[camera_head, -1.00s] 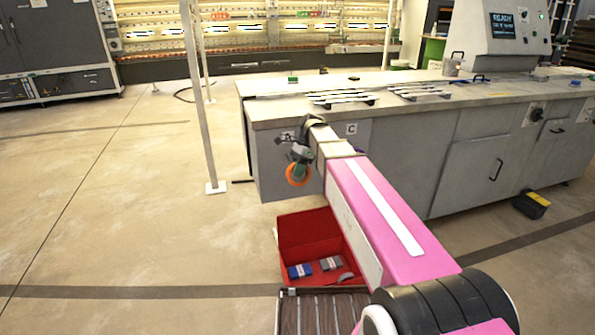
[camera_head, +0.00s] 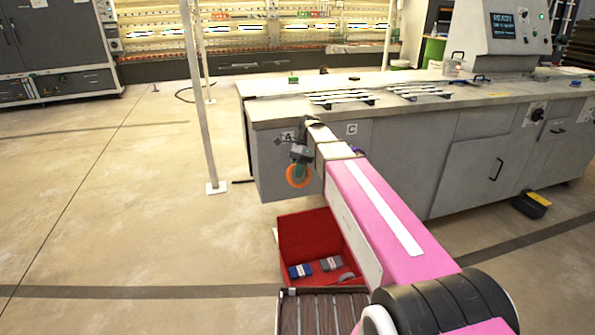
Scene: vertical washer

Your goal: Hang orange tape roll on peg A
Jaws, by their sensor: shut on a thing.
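The orange tape roll (camera_head: 298,175) is a ring at the end of my arm, in front of the grey cabinet face below the worktop. My gripper (camera_head: 299,163) is shut on the roll at its upper part and holds it in the air. The label A (camera_head: 288,136) is on the cabinet face just above and left of my gripper. The label C (camera_head: 351,129) is to the right, past my arm. Peg A itself I cannot make out; a small dark shape (camera_head: 278,142) shows by the label A. My arm hides the face between the labels.
A red bin (camera_head: 305,226) with blue and grey packs stands below the roll, behind a slatted surface (camera_head: 322,315). A white post (camera_head: 198,110) rises from the floor at left. The worktop (camera_head: 420,92) carries racks of strips.

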